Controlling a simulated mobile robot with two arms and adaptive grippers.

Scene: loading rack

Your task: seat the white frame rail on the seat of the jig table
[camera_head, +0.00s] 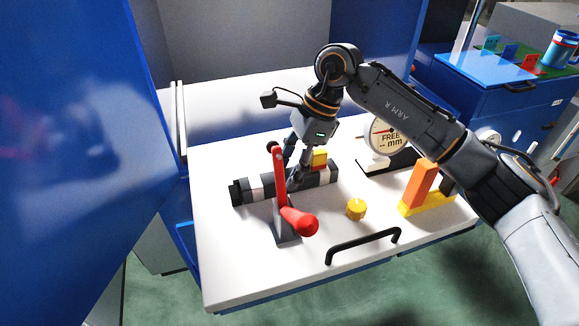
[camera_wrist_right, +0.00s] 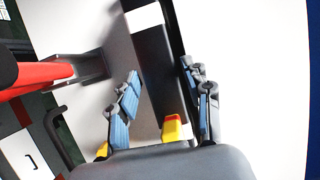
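A long bar with dark and white sections (camera_head: 255,187) lies across the white jig table (camera_head: 235,275). I cannot tell which part is the frame rail and which is the seat. In the right wrist view, a white section (camera_wrist_right: 144,18) shows at the top of a dark strip (camera_wrist_right: 157,75). My right gripper (camera_head: 296,166) points down over the bar, right of the red lever. In the wrist view its two blue-padded fingers (camera_wrist_right: 165,95) stand apart on either side of the dark strip, with no clear grip. My left gripper is not in view.
A red-handled lever (camera_head: 279,175) stands close in front of the bar. A yellow knob (camera_head: 356,209), an orange block (camera_head: 419,186), a dial gauge (camera_head: 385,135) and a black handle (camera_head: 362,245) are to the right. A blue panel (camera_head: 80,140) fills the left.

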